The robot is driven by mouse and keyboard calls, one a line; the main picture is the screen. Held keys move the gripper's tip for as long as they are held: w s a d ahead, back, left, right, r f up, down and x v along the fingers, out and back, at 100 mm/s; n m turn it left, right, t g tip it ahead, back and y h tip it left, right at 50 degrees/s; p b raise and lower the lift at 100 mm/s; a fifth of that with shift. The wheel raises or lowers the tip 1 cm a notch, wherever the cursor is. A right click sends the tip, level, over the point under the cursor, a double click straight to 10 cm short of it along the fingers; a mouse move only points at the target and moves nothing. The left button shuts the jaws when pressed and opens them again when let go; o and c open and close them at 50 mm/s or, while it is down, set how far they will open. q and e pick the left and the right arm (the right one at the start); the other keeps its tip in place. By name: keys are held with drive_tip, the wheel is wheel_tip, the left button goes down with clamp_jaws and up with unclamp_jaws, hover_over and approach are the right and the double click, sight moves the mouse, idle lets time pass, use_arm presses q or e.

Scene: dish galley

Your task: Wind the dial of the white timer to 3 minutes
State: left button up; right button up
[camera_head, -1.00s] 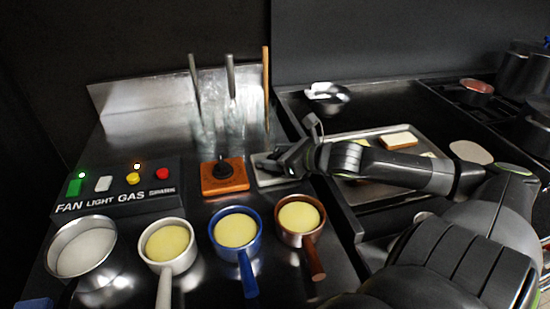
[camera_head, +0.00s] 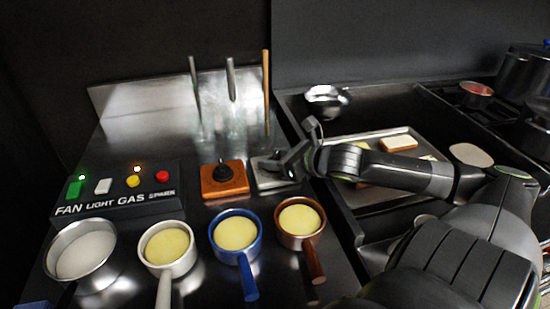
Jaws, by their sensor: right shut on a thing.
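The white timer (camera_head: 272,187) looks pale grey here and lies flat on the steel counter, just right of an orange timer with a black dial (camera_head: 223,180). My right gripper (camera_head: 270,166) reaches in from the right, low over the white timer. It is shut on what appears to be the timer's dial. The fingers hide the dial and most of its face, so I cannot read its setting. My left gripper is not in view.
Several pots of yellow and pale food, among them a blue pot (camera_head: 236,232), stand in front of the timers. A switch box (camera_head: 120,205) is at left. A tray with bread (camera_head: 385,200) lies under my right arm. Upright utensils stand behind.

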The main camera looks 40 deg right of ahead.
idle(0.8)
drive_tip(key=o, duration=0.9)
drive_tip(key=shift+o, duration=0.2)
drive_tip(key=shift+p+v, duration=0.9)
drive_tip(key=shift+p, duration=0.1)
drive_tip(key=p+v, duration=0.3)
drive_tip(key=p, duration=0.1)
drive_tip(key=p+v, duration=0.3)
drive_tip(key=p, duration=0.1)
drive_tip(key=p+v, duration=0.4)
drive_tip(key=p, duration=0.1)
drive_tip(key=shift+r, duration=0.3)
drive_tip(key=p+v, duration=0.4)
drive_tip(key=p, duration=0.5)
drive_tip(key=shift+s+r+p, duration=0.1)
drive_tip(key=shift+s+p, duration=0.6)
drive_tip(key=shift+p, duration=0.35)
